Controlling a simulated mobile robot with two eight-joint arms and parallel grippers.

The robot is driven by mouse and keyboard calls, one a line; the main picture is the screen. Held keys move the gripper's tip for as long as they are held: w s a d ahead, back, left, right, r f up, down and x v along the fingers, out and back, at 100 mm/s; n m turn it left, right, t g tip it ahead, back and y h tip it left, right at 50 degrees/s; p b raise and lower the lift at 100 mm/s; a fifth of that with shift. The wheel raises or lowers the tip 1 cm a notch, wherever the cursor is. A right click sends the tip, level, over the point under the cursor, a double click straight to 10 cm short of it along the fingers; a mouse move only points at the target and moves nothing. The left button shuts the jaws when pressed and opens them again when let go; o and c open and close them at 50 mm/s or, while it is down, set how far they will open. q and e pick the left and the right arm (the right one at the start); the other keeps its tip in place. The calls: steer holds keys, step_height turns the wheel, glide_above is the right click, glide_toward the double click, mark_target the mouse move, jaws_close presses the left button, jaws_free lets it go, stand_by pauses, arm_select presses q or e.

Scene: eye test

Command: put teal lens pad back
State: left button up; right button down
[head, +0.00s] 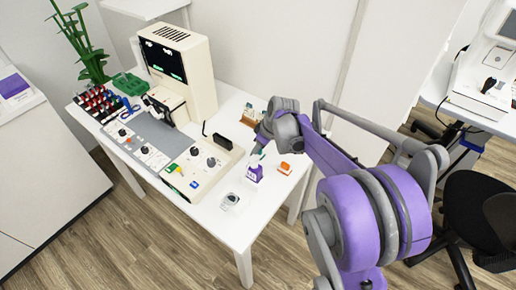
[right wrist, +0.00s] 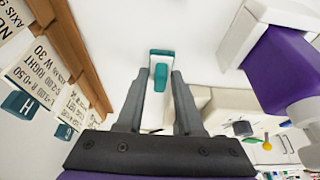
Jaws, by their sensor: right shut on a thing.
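The teal lens pad (right wrist: 160,54), a small white piece with teal parts, sits between the fingertips of my right gripper (right wrist: 160,85) in the right wrist view. The gripper is shut on it and holds it over a white surface. In the head view my right gripper (head: 262,141) hangs over the right part of the white table (head: 243,226), and the pad is too small there to make out surely. A wooden rack (right wrist: 75,32) of printed cards with teal lettered tabs is at the left of the wrist view. My left gripper is not in view.
A purple and white box (head: 254,174), an orange item (head: 285,168) and a small clear item (head: 230,201) stand near the table's right edge. A cream instrument (head: 184,62) and control panel (head: 196,165) fill the middle. A black chair (head: 480,215) is at right.

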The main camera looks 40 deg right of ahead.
steer(key=c, duration=0.5)
jaws_free()
steer(key=shift+f, duration=0.1)
steer(key=shift+c, duration=0.2)
steer(key=shift+s+r, duration=0.15)
steer(key=shift+r, duration=0.35)
steer(key=p+v, duration=0.1)
steer(key=v, duration=1)
steer(key=shift+p, duration=0.4)
steer(key=shift+r, duration=0.1)
